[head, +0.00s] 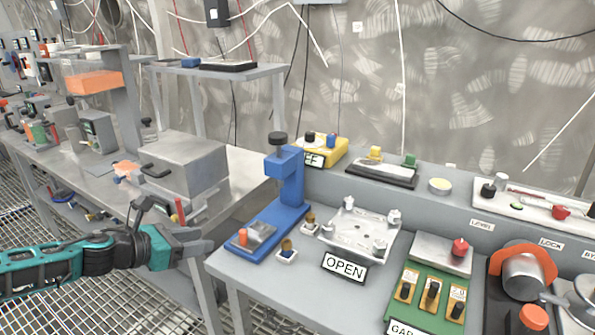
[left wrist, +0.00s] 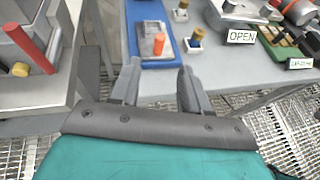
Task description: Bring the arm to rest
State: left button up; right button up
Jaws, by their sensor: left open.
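My left gripper (head: 198,243) is at the end of a teal and black arm that comes in from the left. It is in front of the gap between the steel bench and the grey panel table. In the left wrist view the two grey fingers (left wrist: 158,88) are apart with nothing between them. The gripper touches nothing that I can see. My right gripper does not show in either view.
The grey table (head: 240,275) holds a blue press (head: 290,185), an OPEN sign (head: 345,266) and a green switch panel (head: 432,295). A steel box (head: 185,165) with a handle stands on the bench at left. Metal grating (head: 75,290) is below.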

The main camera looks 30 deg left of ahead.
pick_arm(q)
jog(key=s+d+f+n+y, duration=0.1)
jog(key=s+d+f+n, duration=0.4)
jog(key=n, duration=0.4)
jog(key=s+d+f+n+y, duration=0.2)
jog(key=s+d+f+n, duration=0.1)
jog(key=f+n, duration=0.5)
jog(key=s+d+f+n+g, duration=0.1)
jog(key=s+d+f+n, duration=0.1)
jog(key=d+n, duration=0.7)
jog(key=s+d+f+n, duration=0.2)
jog(key=s+d+n, duration=0.1)
jog(key=d+n, duration=0.6)
jog(key=shift+d+f+n+g+h, duration=0.25)
jog(key=shift+f+n+g+h, duration=0.15)
jog(key=shift+n, duration=0.7)
